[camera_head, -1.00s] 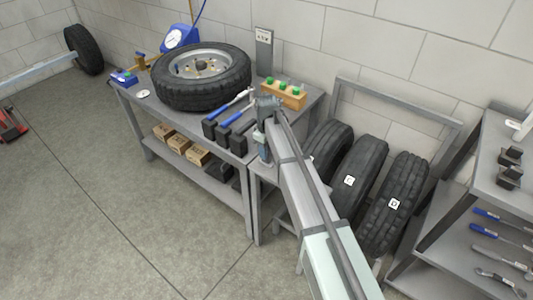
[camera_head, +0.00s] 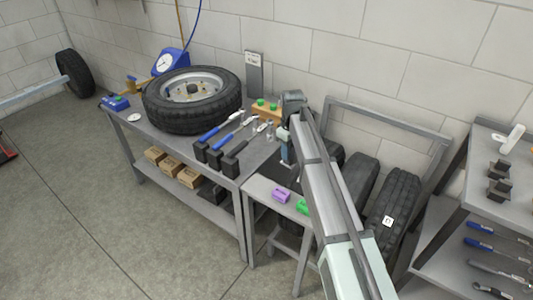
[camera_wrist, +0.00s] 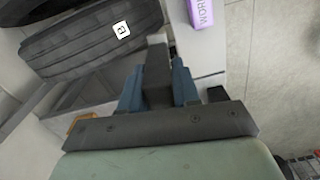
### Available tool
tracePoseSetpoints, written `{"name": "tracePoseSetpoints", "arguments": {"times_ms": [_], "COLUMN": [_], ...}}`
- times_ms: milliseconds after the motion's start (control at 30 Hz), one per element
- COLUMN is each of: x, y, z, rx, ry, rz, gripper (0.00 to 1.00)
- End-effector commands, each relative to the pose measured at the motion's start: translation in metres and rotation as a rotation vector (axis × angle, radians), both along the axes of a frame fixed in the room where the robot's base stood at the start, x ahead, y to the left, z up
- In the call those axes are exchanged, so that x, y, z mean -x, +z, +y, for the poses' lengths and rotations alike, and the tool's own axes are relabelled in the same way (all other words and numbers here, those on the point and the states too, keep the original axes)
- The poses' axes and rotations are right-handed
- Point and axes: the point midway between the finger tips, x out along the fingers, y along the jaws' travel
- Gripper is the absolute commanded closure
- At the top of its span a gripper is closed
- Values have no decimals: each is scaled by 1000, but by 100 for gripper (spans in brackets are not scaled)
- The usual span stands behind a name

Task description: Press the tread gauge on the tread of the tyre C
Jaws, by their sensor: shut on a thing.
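My gripper (camera_head: 285,150) is over the small side stand, left of the tyre rack. In the wrist view my gripper (camera_wrist: 158,88) has its blue fingers shut on a dark grey block, seemingly the tread gauge (camera_wrist: 157,70). The gauge cannot be made out in the head view. Tyre C (camera_head: 360,175) stands in the rack, second from the right; my arm covers its label. Tyre D (camera_head: 392,205) stands right of it, its label visible. A tyre (camera_wrist: 90,45) with a white label shows upper left in the wrist view; I cannot read its letter surely. The gauge appears apart from it.
A purple block (camera_head: 281,195) and a green block (camera_head: 302,207) lie on the side stand (camera_head: 263,187). The workbench (camera_head: 160,135) at left holds a wheel (camera_head: 195,100) and tools. The rack frame (camera_head: 400,118) stands behind the tyres; a shelf unit (camera_head: 470,205) is at right.

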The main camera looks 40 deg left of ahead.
Motion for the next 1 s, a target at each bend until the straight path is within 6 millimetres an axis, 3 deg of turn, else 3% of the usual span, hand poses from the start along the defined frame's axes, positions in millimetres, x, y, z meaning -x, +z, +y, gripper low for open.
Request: {"name": "tracePoseSetpoints", "arguments": {"times_ms": [100,700,867,1000], "x": [-33,-188,-221,-239], "y": [-3,-19,-23,-25], "z": [-34,-201,-226,-218], "rx": [3,11,10,6], "ry": [-58,-321,-351,-335], "rz": [3,17,17,12], "gripper": [100,100,100,100]}}
